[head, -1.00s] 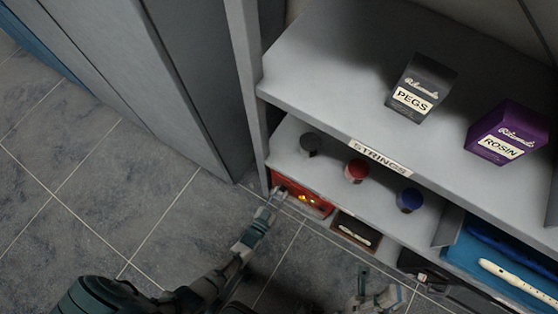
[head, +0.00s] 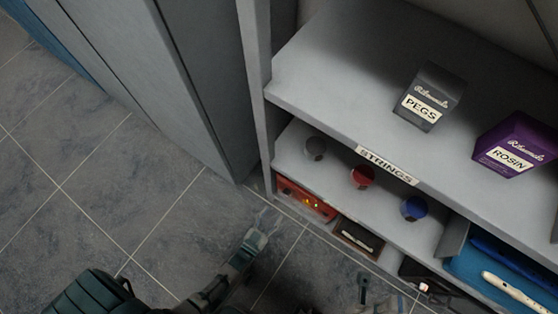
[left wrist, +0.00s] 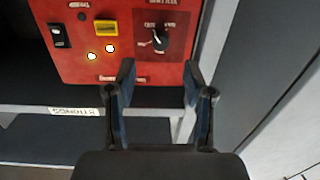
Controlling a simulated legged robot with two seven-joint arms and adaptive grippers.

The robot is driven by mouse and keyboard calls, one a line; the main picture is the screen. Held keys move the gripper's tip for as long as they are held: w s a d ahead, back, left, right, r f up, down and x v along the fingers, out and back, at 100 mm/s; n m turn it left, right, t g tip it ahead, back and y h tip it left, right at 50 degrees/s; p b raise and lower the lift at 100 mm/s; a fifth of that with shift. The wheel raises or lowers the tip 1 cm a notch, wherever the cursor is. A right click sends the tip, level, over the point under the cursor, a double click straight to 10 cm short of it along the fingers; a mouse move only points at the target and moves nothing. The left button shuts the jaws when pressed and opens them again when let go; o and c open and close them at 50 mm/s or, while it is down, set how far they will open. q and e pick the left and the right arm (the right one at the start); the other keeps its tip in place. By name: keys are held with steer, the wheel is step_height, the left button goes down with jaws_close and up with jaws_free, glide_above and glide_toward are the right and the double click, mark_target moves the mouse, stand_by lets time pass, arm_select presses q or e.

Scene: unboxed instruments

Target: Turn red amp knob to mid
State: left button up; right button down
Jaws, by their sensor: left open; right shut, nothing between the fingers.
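The red amp (head: 307,200) sits on a low shelf at the left end of the unit in the head view. In the left wrist view its red front panel (left wrist: 75,40) fills the upper part, with a dark knob (left wrist: 160,40) at its right, a black switch, a yellow label and two lit lamps. My left gripper (head: 266,217) is in front of the amp in the head view. In the left wrist view the open, empty left gripper (left wrist: 158,80) points up at the panel, with the knob beyond its fingertips, apparently apart. My right gripper (head: 385,298) is low in the head view, blurred, away from the amp.
Above the amp, a shelf holds grey, red (head: 362,176) and blue (head: 414,208) round items. The top shelf holds a pegs box (head: 430,98) and a rosin box (head: 515,145). A grey cabinet (head: 150,80) stands left. The tiled floor in front is clear.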

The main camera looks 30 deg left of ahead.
arm_select(q)
steer(key=s, duration=0.3)
steer(key=shift+s, duration=0.4)
